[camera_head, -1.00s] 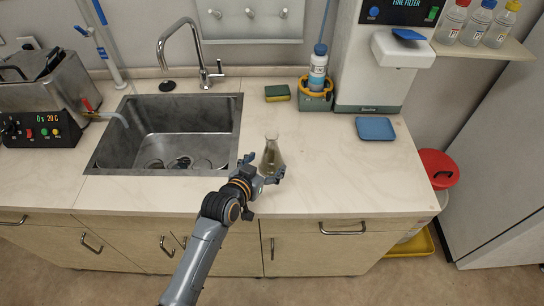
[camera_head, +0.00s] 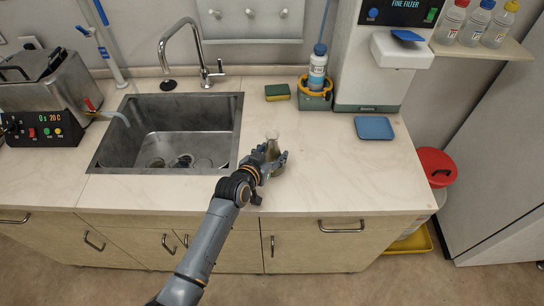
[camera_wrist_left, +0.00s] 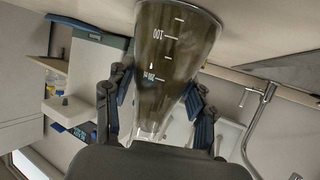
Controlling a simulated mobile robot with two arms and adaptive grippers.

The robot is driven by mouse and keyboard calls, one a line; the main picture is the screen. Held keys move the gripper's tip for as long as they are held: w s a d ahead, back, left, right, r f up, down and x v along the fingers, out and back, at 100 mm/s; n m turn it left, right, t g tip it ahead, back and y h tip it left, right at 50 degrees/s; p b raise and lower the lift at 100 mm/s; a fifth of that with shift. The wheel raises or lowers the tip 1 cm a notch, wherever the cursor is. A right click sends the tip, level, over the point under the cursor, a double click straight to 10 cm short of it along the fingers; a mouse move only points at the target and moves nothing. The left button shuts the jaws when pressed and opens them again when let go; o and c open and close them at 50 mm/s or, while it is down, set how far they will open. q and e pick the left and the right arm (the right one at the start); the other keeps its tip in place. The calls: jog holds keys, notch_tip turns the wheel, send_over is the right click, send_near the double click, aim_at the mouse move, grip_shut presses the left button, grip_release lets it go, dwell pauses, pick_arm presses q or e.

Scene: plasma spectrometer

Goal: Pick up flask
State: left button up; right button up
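The flask (camera_head: 272,136) is clear conical glass with dark olive liquid and stands on the countertop just right of the sink. My left gripper (camera_head: 272,160) is at the flask and hides much of its body in the head view. In the left wrist view the flask (camera_wrist_left: 172,45) appears upside down with white volume marks. The fingers of my left gripper (camera_wrist_left: 160,95) are spread on both sides of it. They lie close to the glass; whether they touch it is unclear. My right gripper is not in view.
A steel sink (camera_head: 112,155) with a tap (camera_head: 190,45) lies to the left. A sponge (camera_head: 277,92), a bottle in a green holder (camera_head: 315,101), a white dispenser machine (camera_head: 365,85) and a blue tray (camera_head: 375,128) stand behind and right. Countertop right of the flask is clear.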

pick_arm(q)
jog(key=shift+c, duration=1)
jog(key=shift+r, duration=0.15)
